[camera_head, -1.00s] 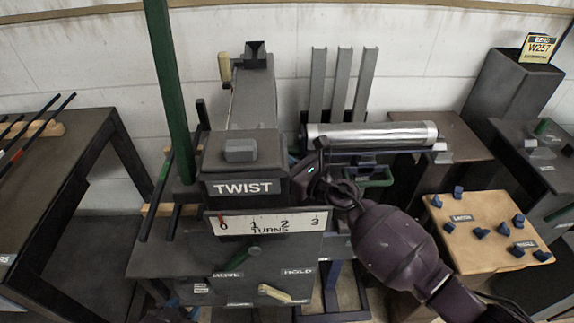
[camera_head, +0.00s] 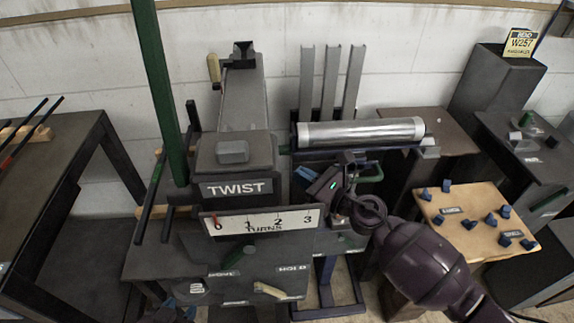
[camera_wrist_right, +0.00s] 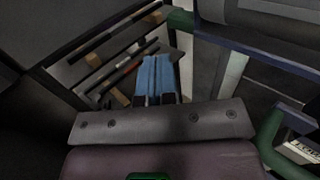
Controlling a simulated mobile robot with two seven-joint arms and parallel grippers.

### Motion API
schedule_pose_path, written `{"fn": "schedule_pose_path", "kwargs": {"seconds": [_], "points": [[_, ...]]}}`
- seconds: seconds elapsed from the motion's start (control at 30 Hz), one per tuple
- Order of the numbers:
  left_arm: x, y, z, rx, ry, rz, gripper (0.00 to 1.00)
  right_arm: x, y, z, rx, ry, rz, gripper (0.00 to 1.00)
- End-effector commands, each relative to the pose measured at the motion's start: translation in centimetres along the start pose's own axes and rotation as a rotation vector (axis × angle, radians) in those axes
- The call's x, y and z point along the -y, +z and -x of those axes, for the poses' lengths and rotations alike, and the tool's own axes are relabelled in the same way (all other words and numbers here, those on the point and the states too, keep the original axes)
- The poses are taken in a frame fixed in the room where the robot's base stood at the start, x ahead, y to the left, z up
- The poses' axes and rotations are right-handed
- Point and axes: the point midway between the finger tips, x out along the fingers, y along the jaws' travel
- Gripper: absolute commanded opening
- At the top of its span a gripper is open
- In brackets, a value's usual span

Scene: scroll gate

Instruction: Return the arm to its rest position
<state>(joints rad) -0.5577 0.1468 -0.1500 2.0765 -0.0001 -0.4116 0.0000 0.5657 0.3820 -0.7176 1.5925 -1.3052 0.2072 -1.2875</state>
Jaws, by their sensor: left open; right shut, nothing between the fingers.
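My right arm comes in from the lower right in the head view. Its gripper (camera_head: 305,173), with blue fingers, is just right of the dark box marked TWIST (camera_head: 234,165), apart from its front face. In the right wrist view the blue fingers (camera_wrist_right: 156,78) lie side by side, shut with nothing between them. My left gripper (camera_head: 180,306) shows only in part at the bottom edge of the head view, low in front of the machine, its fingers small and partly hidden. Nothing shows in it.
A scale marked TURNS (camera_head: 262,223) sits below the box. A metal roller (camera_head: 360,132) lies behind my right gripper, with a green handle (camera_head: 370,173) close by. A tan board (camera_head: 476,225) with several blue pieces stands right. A green post (camera_head: 157,90) rises at left.

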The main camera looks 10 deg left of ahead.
Motion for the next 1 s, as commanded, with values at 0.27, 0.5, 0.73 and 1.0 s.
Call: {"fn": "schedule_pose_path", "kwargs": {"seconds": [0.27,0.5,0.73,1.0], "points": [[0.2,0.1,0.1,0.002,0.0,-0.007,0.43,-0.1,-0.1,2.7,0.0,0.001,0.0,0.0],[0.2,0.1,0.1,0.002,0.0,-0.007,0.43,-0.1,-0.1,2.9,-0.001,0.001,-0.011,0.0],[0.1,0.1,0.1,0.001,0.0,-0.004,0.43,0.8,0.7,2.8,0.045,-0.055,-0.314,0.0],[-0.1,-0.1,0.1,-0.006,-0.001,0.006,0.43,4.2,5.7,4.7,0.318,-0.167,-1.142,0.0]]}}
